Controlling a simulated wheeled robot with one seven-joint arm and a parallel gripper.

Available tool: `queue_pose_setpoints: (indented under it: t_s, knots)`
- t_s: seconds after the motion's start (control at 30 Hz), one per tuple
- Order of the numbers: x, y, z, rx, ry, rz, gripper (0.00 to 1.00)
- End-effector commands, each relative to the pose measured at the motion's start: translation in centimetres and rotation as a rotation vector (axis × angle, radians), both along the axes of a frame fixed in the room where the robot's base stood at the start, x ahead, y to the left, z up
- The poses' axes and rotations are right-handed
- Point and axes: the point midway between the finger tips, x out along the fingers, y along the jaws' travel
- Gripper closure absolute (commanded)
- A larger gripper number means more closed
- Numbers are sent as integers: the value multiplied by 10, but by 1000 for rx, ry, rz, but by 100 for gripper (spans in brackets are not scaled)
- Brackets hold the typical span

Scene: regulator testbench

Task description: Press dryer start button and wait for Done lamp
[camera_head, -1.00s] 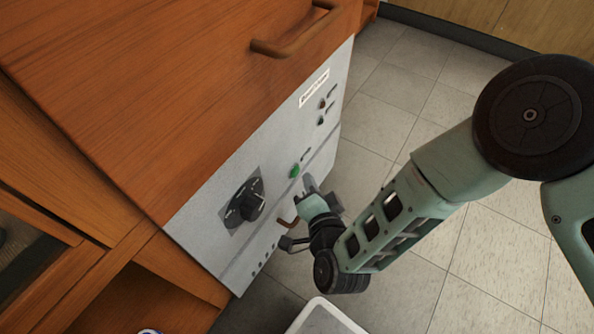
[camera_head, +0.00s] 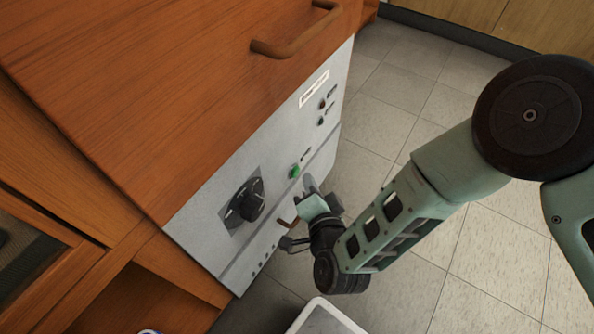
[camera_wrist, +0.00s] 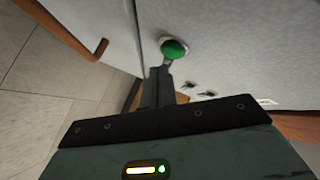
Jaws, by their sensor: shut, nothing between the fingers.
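The green start button (camera_head: 295,171) sits on the grey dryer panel (camera_head: 275,155), and it fills the upper middle of the wrist view (camera_wrist: 174,49). My gripper (camera_wrist: 165,68) is shut and empty, with its fingertips right at the lower edge of the button. I cannot tell whether they touch it. In the head view my gripper (camera_head: 307,184) is just below and right of the button. Two small indicators (camera_head: 322,104) are at the upper right of the panel; no lit lamp can be made out, and their labels are too small to read.
A black rotary knob (camera_head: 250,207) is on the panel left of the button. A reddish-brown handle (camera_head: 287,224) is by my gripper. A wooden drawer with a handle (camera_head: 297,42) is above the panel. A light-rimmed bin (camera_head: 322,312) stands below. Tiled floor is free at right.

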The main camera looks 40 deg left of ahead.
Motion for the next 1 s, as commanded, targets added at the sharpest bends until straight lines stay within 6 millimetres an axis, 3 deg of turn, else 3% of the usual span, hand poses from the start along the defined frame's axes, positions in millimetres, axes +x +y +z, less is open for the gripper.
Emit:
queue_pose_setpoints:
  t_s: [1.0]
  knots:
    - [-1,9,0,0,0,0,100]
